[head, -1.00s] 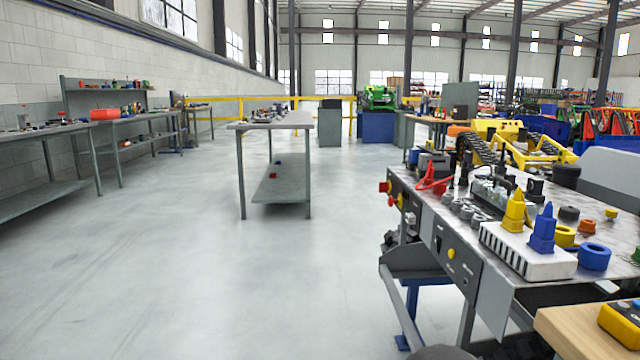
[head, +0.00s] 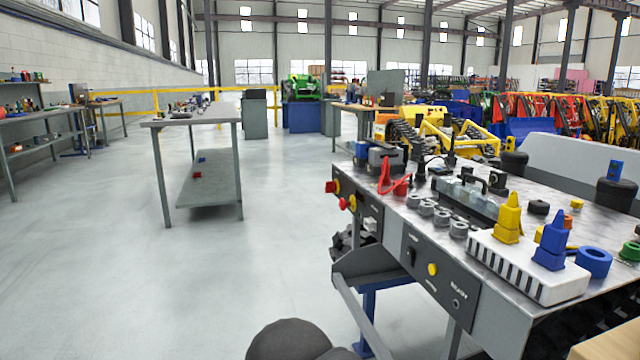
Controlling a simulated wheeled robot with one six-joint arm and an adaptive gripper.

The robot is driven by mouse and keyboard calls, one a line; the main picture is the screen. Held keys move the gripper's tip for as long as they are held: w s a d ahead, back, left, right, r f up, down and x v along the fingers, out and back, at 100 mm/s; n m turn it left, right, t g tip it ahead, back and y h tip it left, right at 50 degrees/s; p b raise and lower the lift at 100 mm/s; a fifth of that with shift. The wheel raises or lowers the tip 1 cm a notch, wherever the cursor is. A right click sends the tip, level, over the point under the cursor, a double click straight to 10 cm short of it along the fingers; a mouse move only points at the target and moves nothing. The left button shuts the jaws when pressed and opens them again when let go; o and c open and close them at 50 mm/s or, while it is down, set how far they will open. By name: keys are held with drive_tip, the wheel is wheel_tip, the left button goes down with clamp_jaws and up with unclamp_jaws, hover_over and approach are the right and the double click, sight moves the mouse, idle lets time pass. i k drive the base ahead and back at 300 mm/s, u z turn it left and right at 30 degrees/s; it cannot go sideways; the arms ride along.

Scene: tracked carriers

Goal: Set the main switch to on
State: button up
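The workbench (head: 345,262) on the right has a dark front panel (head: 443,283) with controls. A small black switch (head: 411,251) sits on it, beside a round yellow button (head: 432,269). The word READY is printed further right, above a small round fitting (head: 456,303). At the bench's left end are red knobs (head: 331,187), one of them on a yellow base (head: 349,203). I cannot tell which control is the main switch, nor its setting. My gripper is not in view; a dark rounded part at the bottom edge looks like mine.
Yellow and blue pointed pieces (head: 549,240) stand on a white block (head: 525,268) on the benchtop, near a blue ring (head: 594,262). Open floor (head: 170,285) lies left of the bench, before another table (head: 190,120).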

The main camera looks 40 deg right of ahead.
sight(331, 186)
drive_tip(key=z, duration=0.55)
drive_tip(key=i, duration=0.9)
drive_tip(key=z, duration=0.75)
